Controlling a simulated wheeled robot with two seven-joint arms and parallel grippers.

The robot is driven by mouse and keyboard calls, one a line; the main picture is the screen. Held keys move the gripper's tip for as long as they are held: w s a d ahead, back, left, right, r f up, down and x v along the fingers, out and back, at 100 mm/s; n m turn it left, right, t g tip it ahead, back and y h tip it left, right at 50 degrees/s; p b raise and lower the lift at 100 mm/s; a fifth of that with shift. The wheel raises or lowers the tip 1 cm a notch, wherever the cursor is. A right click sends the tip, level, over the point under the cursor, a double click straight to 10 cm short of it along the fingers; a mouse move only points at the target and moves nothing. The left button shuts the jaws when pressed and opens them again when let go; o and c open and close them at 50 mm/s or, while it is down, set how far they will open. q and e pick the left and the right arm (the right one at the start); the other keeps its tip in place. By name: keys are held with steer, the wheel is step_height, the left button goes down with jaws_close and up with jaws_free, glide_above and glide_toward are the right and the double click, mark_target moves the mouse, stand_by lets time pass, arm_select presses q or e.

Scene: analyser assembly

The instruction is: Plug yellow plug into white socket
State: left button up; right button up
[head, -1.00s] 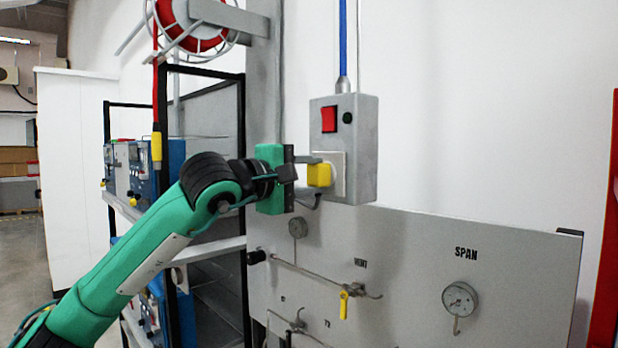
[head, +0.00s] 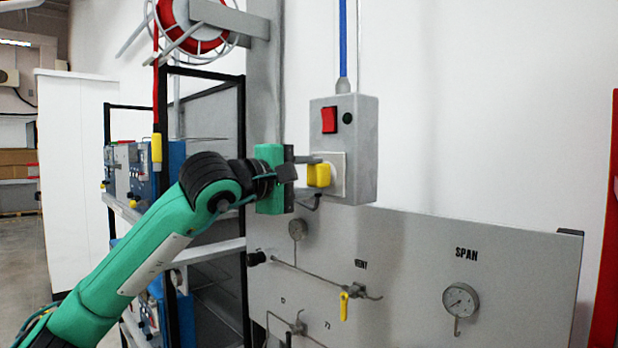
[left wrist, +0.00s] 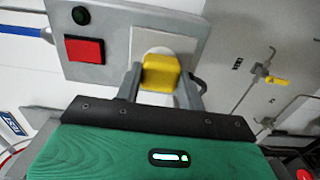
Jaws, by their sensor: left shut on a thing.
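The yellow plug (head: 319,175) is at the face of the white socket (head: 338,174), on the lower part of a grey box (head: 362,150). My left gripper (head: 312,178) is shut on the plug, with one finger above it and one below. In the left wrist view the yellow plug (left wrist: 161,74) sits between the two fingers (left wrist: 160,90), in front of the white socket (left wrist: 146,41). Whether the plug is fully seated cannot be told. My right gripper is not in view.
The grey box has a red switch (head: 329,119) and a blue cable (head: 343,45) on top. Below is a grey panel (head: 410,250) with gauges and a yellow valve handle (head: 344,305). A rack with blue devices (head: 140,165) stands at left. A red cable reel (head: 200,25) hangs above.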

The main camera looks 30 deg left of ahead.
arm_select(q)
steer(key=shift+w, duration=0.25)
stand_by(0.4)
steer(key=o, duration=1.2)
steer(key=shift+s+a+f+b, duration=0.1)
steer(key=shift+s+b, duration=0.35)
steer(key=shift+s, duration=0.05)
steer(key=b+v, duration=0.5)
steer(key=v, duration=0.7)
steer(key=shift+s+a+b, duration=0.15)
steer(key=shift+s+b, duration=0.2)
